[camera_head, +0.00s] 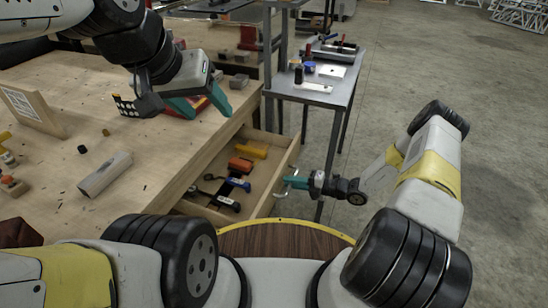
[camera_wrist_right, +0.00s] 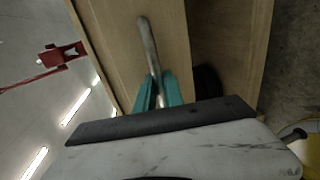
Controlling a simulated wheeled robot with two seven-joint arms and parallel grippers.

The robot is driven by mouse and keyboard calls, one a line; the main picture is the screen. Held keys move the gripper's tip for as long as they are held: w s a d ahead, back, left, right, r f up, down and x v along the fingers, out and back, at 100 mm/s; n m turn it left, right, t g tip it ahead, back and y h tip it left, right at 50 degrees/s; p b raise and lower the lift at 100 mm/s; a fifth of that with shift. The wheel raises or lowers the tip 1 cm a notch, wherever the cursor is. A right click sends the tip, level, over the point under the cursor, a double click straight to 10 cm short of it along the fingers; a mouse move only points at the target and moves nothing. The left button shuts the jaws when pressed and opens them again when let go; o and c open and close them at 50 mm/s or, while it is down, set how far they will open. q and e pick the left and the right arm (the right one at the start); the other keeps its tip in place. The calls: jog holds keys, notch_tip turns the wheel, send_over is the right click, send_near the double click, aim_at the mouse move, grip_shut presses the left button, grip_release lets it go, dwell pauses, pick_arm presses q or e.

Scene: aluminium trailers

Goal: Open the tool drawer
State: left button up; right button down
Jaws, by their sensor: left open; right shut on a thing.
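The wooden tool drawer (camera_head: 254,205) stands pulled out from the workbench, with its inside showing. Several tools lie in it, with yellow, orange, blue and black handles. A metal bar handle (camera_wrist_right: 147,40) is on the drawer's wooden front. My right gripper (camera_head: 292,182) is at the drawer front, its teal fingers shut on the handle. In the right wrist view the fingers (camera_wrist_right: 158,92) close around the handle's near end.
The wooden workbench (camera_head: 130,140) fills the left and carries a metal block (camera_head: 105,174) and small parts. A grey metal table (camera_head: 335,93) with tools stands behind the drawer. A round brown surface with a yellow rim (camera_head: 285,240) is just below the drawer.

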jog(key=f+v, duration=0.1)
jog(key=v, duration=0.6)
jog(key=shift+f, duration=0.3)
jog(key=shift+s+d, duration=0.1)
jog(key=shift+d, duration=0.05)
jog(key=c, duration=1.5)
grip_release()
jog(key=shift+o, duration=0.2)
jog(key=v, duration=0.7)
jog(key=shift+d, duration=0.4)
jog(key=shift+s, duration=0.1)
